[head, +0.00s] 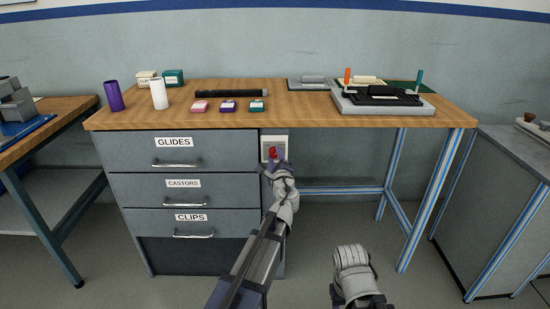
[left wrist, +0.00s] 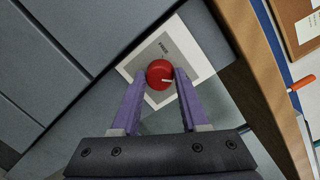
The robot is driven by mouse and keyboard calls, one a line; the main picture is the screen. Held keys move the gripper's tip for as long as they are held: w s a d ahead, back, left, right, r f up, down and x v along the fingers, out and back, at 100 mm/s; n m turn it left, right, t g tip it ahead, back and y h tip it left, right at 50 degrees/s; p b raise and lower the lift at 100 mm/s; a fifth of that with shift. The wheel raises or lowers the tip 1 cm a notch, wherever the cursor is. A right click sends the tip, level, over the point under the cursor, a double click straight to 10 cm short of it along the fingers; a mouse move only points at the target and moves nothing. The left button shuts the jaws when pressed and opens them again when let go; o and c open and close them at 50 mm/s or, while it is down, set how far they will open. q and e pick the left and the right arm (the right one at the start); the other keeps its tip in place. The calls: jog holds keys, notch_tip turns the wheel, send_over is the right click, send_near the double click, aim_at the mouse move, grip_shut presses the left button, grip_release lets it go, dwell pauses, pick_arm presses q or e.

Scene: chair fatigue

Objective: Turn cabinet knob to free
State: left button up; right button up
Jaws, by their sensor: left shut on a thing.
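The red round knob (head: 272,153) sits on a white plate (head: 267,143) at the right side of the drawer cabinet, just under the tabletop. The plate (left wrist: 195,55) carries small dark lettering that is too small to read surely. My left gripper (head: 275,160) is at the knob, and its two purple fingers (left wrist: 160,82) are shut on the knob's sides. Part of my right arm shows at the bottom of the head view, with no fingers visible.
The cabinet drawers are labelled GLIDES (head: 174,142), CASTORS (head: 183,183) and CLIPS (head: 190,217), all shut. The wooden tabletop (head: 300,117) above holds a purple cup (head: 113,96), small boxes and a grey fixture (head: 385,106). Right of the knob is open space under the table.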

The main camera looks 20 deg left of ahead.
pick_arm(q)
grip_shut()
jog(key=shift+n, duration=0.3)
jog(key=n+p, duration=0.1)
jog(key=n, duration=0.1)
jog(key=shift+n, duration=0.4)
jog(key=n+h+p, duration=0.1)
jog(key=n, duration=0.3)
jog(key=shift+a+g, duration=0.1)
jog(key=shift+g, duration=0.2)
jog(key=n+h+p, duration=0.1)
jog(key=n, duration=0.4)
jog(key=shift+s, duration=0.1)
jog(key=shift+n+h, duration=0.4)
jog(key=shift+n, duration=1.5)
